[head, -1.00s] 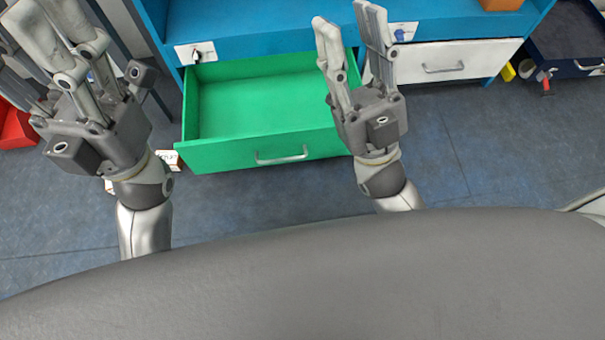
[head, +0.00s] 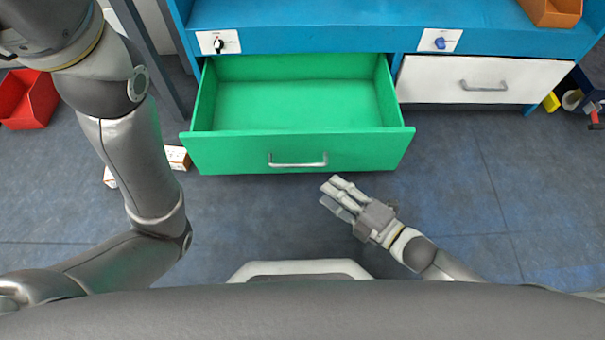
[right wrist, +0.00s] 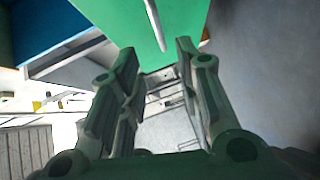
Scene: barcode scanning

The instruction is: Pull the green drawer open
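The green drawer (head: 235,153) stands pulled out from the blue cabinet, and its inside is empty. Its metal handle (head: 298,161) is on the front panel. My right gripper (head: 335,192) is in front of and below the drawer front, right of the handle, and does not touch it. In the right wrist view its fingers (right wrist: 157,60) are spread with nothing between them, and the green drawer front (right wrist: 118,18) with its handle (right wrist: 154,22) shows beyond. Only the base of my left gripper (head: 40,22) shows at the upper left; its fingers are out of frame.
The blue cabinet (head: 330,30) has a closed white drawer (head: 435,80) to the right of the green one. A red bin (head: 28,98) lies on the floor at left, and small boxes (head: 177,157) lie near the green drawer.

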